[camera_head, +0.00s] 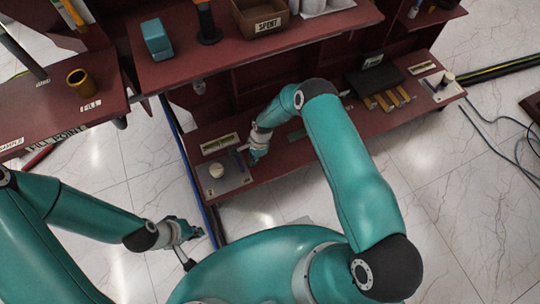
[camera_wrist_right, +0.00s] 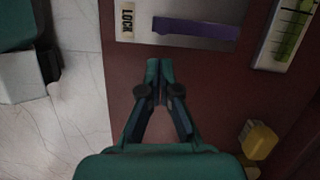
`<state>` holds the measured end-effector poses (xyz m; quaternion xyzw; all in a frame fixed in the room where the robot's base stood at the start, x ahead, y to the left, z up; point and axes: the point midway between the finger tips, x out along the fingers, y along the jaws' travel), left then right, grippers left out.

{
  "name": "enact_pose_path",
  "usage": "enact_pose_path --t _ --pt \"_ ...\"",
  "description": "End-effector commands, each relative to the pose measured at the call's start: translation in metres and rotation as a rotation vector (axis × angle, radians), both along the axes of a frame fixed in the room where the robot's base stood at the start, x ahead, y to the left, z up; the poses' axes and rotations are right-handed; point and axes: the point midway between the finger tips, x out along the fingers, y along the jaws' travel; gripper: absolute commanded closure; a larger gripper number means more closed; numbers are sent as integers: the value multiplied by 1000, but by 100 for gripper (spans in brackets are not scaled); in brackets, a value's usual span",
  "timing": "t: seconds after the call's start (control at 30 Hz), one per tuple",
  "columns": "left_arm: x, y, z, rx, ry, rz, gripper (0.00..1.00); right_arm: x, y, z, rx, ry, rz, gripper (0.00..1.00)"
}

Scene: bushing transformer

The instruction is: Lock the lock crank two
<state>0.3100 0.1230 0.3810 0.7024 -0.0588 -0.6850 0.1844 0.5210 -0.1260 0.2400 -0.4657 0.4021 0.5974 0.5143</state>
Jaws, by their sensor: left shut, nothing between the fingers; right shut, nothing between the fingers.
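A purple lever (camera_wrist_right: 195,30) lies across a grey plate (camera_wrist_right: 140,28) marked LOCK in the right wrist view. I cannot tell whether it is lock crank two. My right gripper (camera_wrist_right: 160,65) is shut and empty, its tips just below the plate's edge and apart from the lever in the picture. In the head view my right gripper (camera_head: 254,156) is over the lower dark red shelf, beside a grey plate with a pale round knob (camera_head: 217,170). My left gripper (camera_head: 190,233) is shut and empty over the floor at the lower left.
A gauge with a green scale (camera_wrist_right: 292,30) is right of the lever, and a yellow block (camera_wrist_right: 258,140) is at lower right. A similar plate (camera_head: 443,86) is at the shelf's far right end. An upper shelf (camera_head: 190,65) holds a teal box (camera_head: 157,38) and a SPENT bin (camera_head: 262,17).

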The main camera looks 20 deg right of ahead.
Motion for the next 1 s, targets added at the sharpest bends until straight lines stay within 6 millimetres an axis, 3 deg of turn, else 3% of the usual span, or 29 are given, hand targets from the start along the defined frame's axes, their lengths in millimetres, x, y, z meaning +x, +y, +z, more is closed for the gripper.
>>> enact_pose_path --t 0.27,0.63,1.0 --pt "0 0 -2 0 0 1 100 3 0 0 -1 -2 7 100" --pt "0 0 -19 0 0 1 100 16 -2 -1 -1 -3 7 100" --pt "0 0 -20 0 0 1 100 17 -2 1 0 -1 7 100"
